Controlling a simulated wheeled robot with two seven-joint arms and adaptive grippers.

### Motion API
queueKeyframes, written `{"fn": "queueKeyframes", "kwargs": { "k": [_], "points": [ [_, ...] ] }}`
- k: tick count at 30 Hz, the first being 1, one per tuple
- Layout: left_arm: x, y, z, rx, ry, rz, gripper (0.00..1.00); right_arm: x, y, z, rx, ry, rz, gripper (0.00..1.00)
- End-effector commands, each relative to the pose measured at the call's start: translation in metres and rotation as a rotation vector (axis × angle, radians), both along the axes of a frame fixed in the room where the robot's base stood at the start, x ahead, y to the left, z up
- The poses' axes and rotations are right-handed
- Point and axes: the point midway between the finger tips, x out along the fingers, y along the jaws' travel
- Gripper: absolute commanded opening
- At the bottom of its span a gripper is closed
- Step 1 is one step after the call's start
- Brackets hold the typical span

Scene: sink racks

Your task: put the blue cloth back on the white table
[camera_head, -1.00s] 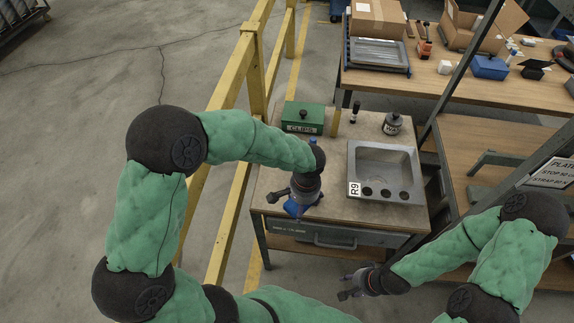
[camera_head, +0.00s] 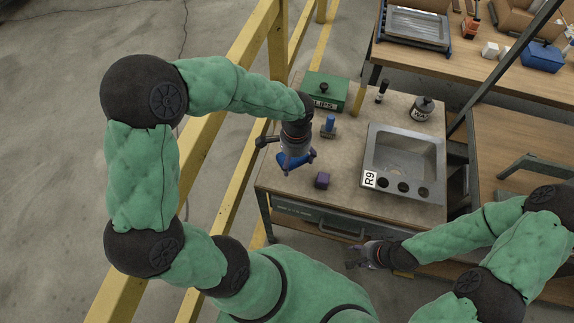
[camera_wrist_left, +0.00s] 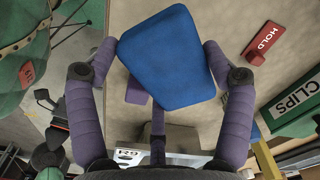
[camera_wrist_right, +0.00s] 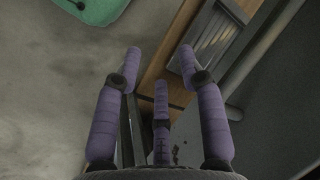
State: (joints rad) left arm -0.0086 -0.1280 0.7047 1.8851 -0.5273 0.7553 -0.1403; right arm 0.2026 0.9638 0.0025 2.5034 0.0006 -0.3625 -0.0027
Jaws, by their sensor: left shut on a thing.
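The blue cloth (camera_wrist_left: 168,60) shows in the left wrist view as a flat, slab-like blue piece between the fingers. My left gripper (camera_head: 290,163) is shut on it, and the cloth (camera_head: 296,160) appears raised over the left part of a beige-topped work table (camera_head: 285,182). In the head view the gripper partly covers the cloth. No clearly white table shows; this top looks beige. My right gripper (camera_head: 362,258) is open and empty in front of the table; its spread fingers show in the right wrist view (camera_wrist_right: 160,58).
A yellow railing (camera_head: 262,80) stands left.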

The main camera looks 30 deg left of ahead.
Motion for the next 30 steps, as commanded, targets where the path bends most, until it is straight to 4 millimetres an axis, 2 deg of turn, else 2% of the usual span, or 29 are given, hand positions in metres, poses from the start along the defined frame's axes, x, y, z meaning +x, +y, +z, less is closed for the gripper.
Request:
{"fn": "queueKeyframes", "kwargs": {
  "k": [1, 6, 13, 19, 30],
  "points": [
    [0.001, 0.007, -0.011, 0.001, 0.001, 0.005, 0.50, 0.000, 0.000, -0.006, 0.000, 0.000, 0.000, 0.40],
    [0.003, 0.019, -0.024, -0.001, -0.001, 0.003, 0.50, 0.000, 0.000, -0.010, 0.000, 0.000, 0.000, 0.40],
    [0.004, 0.029, -0.036, 0.000, 0.000, 0.002, 0.50, 0.000, 0.000, -0.014, 0.000, 0.000, 0.000, 0.40],
    [0.004, 0.029, -0.065, -0.001, 0.001, 0.001, 0.50, 0.000, 0.000, -0.030, 0.000, 0.000, 0.000, 0.40],
    [0.005, 0.029, -0.067, 0.000, -0.001, 0.001, 0.50, 0.000, 0.000, -0.031, 0.000, 0.000, 0.000, 0.40]
  ]
}}
